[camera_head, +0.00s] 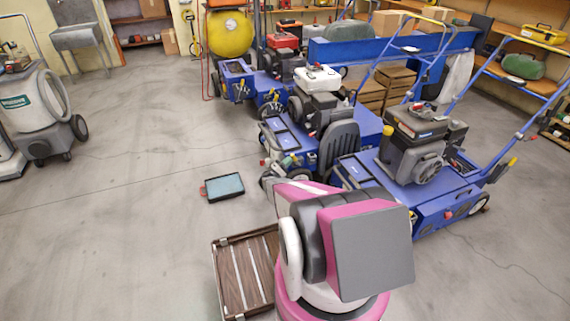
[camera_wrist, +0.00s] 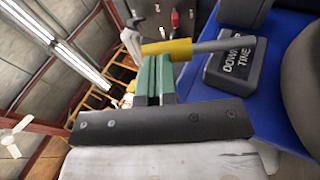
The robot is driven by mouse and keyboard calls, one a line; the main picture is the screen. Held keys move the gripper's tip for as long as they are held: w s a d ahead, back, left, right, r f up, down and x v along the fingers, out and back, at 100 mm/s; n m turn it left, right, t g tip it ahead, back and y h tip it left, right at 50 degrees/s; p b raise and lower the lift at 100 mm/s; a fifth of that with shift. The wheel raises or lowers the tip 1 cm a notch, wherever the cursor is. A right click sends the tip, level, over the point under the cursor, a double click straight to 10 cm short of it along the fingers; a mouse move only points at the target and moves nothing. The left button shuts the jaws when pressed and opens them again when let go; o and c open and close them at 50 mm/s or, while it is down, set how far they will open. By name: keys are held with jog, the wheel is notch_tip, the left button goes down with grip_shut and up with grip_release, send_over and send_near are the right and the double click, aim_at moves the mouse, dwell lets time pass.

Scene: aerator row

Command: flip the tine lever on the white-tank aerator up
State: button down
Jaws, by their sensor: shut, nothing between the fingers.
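The white-tank aerator (camera_head: 318,78) is a blue machine with a white tank on its engine, in the middle of the row in the head view. In the wrist view a grey lever with a yellow grip (camera_wrist: 168,48) runs out from a black block (camera_wrist: 236,62) lettered "DOWN" and "TINE". My gripper (camera_wrist: 154,66) is shut and empty, its green fingers side by side. The fingertips are right at the yellow grip; I cannot tell whether they touch it. In the head view my pink and grey arm hides the gripper's fingers.
A dark-tank aerator (camera_head: 415,125) stands close on the right, and a red-tank one (camera_head: 283,40) farther back. The floor at left is open up to a grey machine (camera_head: 40,110).

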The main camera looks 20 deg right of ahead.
aim_at(292, 156)
dwell(0.4)
jog(key=shift+s+d+r+m+g+y, duration=0.1)
jog(key=shift+d+r+m+g+y, duration=0.45)
jog(key=shift+r+y, duration=0.45)
jog(key=d+y, duration=0.1)
jog(key=d+r+g+y, duration=0.1)
jog(key=shift+y, duration=0.3)
jog(key=shift+w+d+r+m+g+y, duration=0.15)
jog(key=shift+d+m+g+y, duration=0.15)
jog(key=shift+d+y, duration=1.15)
jog(key=shift+w+d+r+m+g+y, duration=0.15)
jog(key=shift+d+m+y, duration=0.2)
jog(key=shift+d+y, duration=1.05)
jog(key=shift+f, duration=0.1)
jog(key=r+v, duration=0.1)
jog(key=v, duration=1.3)
